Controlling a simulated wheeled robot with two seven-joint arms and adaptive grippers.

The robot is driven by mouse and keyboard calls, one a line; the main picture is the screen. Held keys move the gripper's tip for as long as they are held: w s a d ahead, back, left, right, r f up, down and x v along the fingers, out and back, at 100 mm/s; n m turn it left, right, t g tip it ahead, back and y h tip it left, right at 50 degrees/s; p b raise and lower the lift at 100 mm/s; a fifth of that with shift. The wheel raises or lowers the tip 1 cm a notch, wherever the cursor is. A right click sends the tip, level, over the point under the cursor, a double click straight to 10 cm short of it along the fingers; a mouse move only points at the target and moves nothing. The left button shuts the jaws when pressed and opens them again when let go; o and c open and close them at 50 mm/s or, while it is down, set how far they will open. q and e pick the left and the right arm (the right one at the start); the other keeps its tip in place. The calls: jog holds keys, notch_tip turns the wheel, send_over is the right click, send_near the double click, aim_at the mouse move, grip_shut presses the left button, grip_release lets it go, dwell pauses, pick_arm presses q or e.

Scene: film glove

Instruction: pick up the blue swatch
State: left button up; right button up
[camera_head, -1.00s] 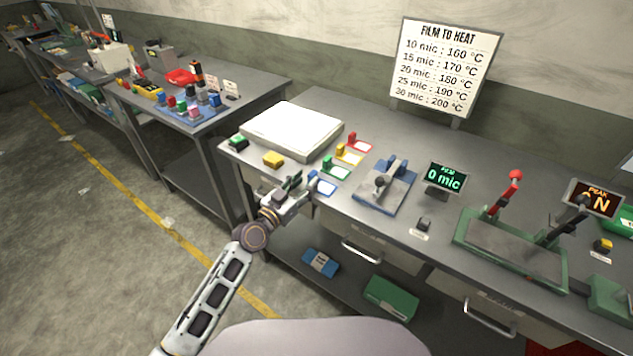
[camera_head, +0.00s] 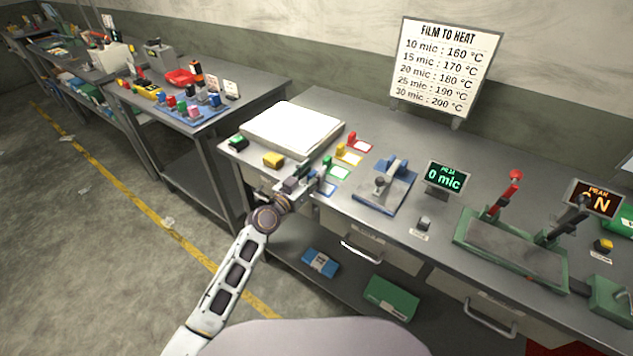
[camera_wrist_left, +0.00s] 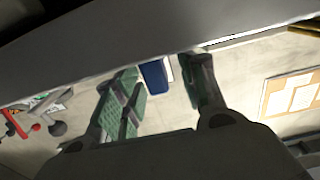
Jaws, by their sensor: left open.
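The blue swatch (camera_head: 328,189) is at the front end of a row of coloured swatches on the grey bench, mostly hidden behind my left gripper in the head view. In the left wrist view the blue swatch (camera_wrist_left: 153,76) shows as a small blue block between the two fingers, with a pale card edge beside it. My left gripper (camera_head: 306,180) is open at the bench's front edge, its fingers either side of the swatch in the wrist view. I cannot tell whether they touch it. My right gripper is not in view.
Green (camera_head: 327,166), yellow (camera_head: 341,151) and red (camera_head: 353,141) swatches stand close behind on bordered cards. A blue-based device (camera_head: 386,190) with a knob is to the right.

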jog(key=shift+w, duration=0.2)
pick_arm(q)
jog(key=c, duration=0.7)
grip_shut()
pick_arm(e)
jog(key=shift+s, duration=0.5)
pick_arm(q)
jog(key=shift+r, duration=0.15)
